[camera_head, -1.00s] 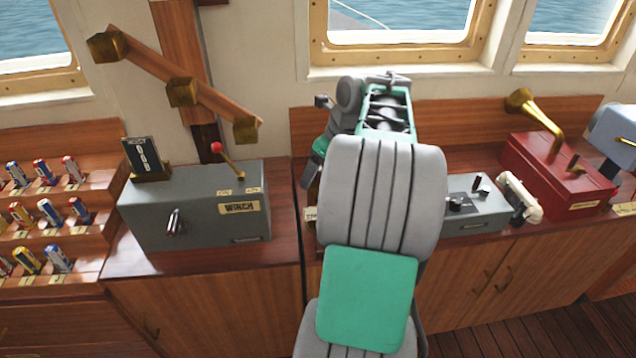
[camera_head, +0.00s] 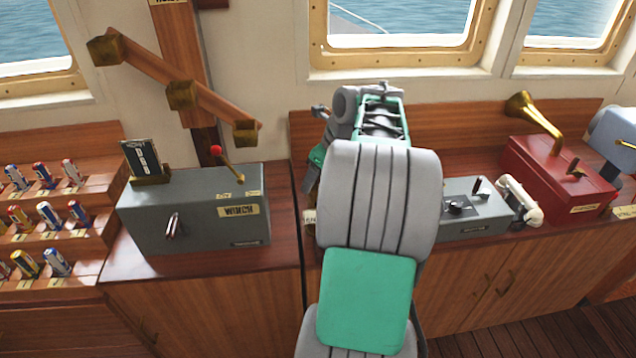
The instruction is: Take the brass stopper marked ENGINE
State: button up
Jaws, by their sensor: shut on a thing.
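My arm rises through the middle of the view and bends down at its far end. My gripper (camera_head: 311,182) shows only in part, left of the arm and just above the counter by a small white label (camera_head: 309,217). The label's visible letters look like "EN"; the rest is covered by the arm. My gripper is shut; its fingertips and what it holds are mostly hidden. The brass stopper cannot be made out clearly.
A grey WINCH box (camera_head: 195,215) with a red-knobbed lever stands left. A grey control box (camera_head: 470,215) with a white handset (camera_head: 518,200) and a red box (camera_head: 565,175) with a brass horn (camera_head: 535,120) stand right. Racks of small cylinders (camera_head: 45,215) are far left.

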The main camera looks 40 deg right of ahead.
jog(key=c, duration=0.3)
jog(key=shift+c, duration=0.2)
